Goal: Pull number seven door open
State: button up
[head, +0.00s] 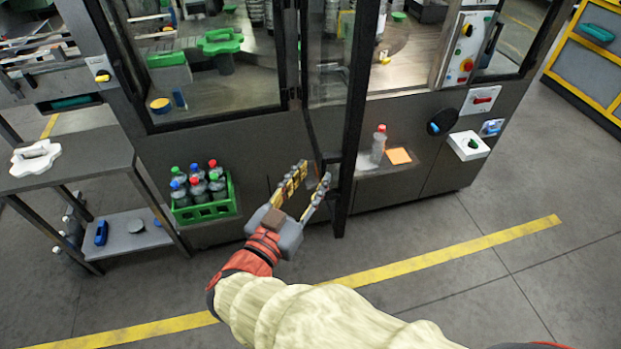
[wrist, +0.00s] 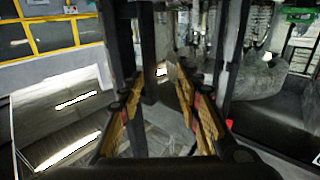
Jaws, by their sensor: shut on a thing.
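A glazed door (head: 357,110) with a dark frame stands swung out from the machine front, seen nearly edge-on in the head view. Its lower end reaches close to the floor. My gripper (head: 315,172) is at the door's lower left side, its fingers shut on part of the door. The exact spot held is hard to make out. In the wrist view, my gripper (wrist: 165,95) has its fingers on either side with dark upright frame bars (wrist: 148,45) beyond them. No door number can be read.
A green crate (head: 205,210) of capped bottles is left of my gripper. A bottle (head: 378,144) and an orange pad (head: 398,156) are right of the door. A side table (head: 70,165) stands at the left. The floor in front, with a yellow line (head: 430,262), is clear.

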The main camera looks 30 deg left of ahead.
notch_tip(320, 180, up, 10)
dwell(0.8)
dwell(0.3)
